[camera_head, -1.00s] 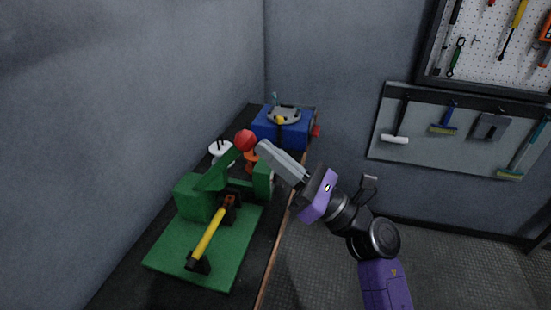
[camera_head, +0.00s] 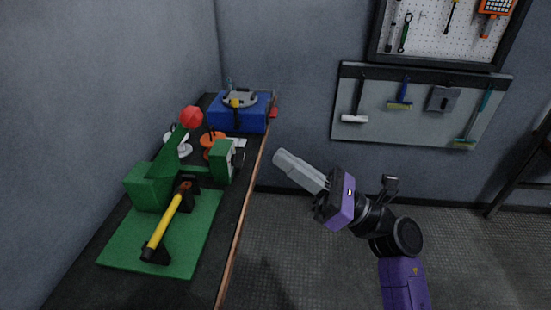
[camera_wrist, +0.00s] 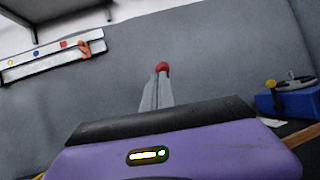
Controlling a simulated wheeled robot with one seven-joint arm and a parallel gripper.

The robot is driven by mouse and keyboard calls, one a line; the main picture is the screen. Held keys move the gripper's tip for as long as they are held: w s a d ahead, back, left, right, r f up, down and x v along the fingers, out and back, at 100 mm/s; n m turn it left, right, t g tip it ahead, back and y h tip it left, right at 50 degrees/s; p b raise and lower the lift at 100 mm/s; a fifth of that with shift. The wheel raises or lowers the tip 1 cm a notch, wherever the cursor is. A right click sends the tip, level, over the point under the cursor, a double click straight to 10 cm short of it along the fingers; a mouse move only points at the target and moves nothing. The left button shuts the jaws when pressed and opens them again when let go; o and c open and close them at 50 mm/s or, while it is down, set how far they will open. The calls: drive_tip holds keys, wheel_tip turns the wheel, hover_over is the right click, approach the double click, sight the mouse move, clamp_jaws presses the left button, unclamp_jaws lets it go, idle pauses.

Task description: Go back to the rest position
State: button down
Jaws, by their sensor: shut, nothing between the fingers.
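My gripper (camera_head: 279,157) is shut and empty, with its long grey fingers side by side. It hangs in free air to the right of the workbench (camera_head: 233,225), clear of the bench edge. In the wrist view its fingers (camera_wrist: 157,88) point at the grey wall, and a red ball shows just beyond their tips. The green machine (camera_head: 150,190) stands on the bench with a red ball knob (camera_head: 191,117) on its raised green lever and a yellow-handled bar (camera_head: 168,222) across its base. The fingers touch nothing.
A blue box (camera_head: 240,112) with a round grey device on top sits at the bench's far end, near orange and white parts. Tool panels (camera_head: 420,110) hang on the back wall. A dark frame (camera_head: 525,175) stands at the far right. The floor (camera_head: 310,240) between is clear.

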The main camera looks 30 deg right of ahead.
idle(0.6)
drive_tip(key=s+d+r+m+t+h, duration=0.35)
drive_tip(key=m+t+h, duration=0.2)
drive_tip(key=m, duration=0.75)
drive_tip(key=s+d+f+m+t+h, duration=0.15)
drive_tip(key=s+f+m+h, duration=0.35)
drive_tip(key=m+h, duration=0.7)
drive_tip(key=s+a+f+m+g, duration=0.3)
drive_tip(key=s+f+m+g, duration=0.2)
drive_tip(key=s+f+m, duration=0.4)
drive_tip(key=s+a+f+m+g+y, duration=0.1)
drive_tip(key=s+a+f+m+g, duration=0.3)
drive_tip(key=s+f+m, duration=0.5)
drive_tip(key=s+g, duration=0.1)
drive_tip(key=s, duration=0.3)
drive_tip(key=shift+s, duration=0.4)
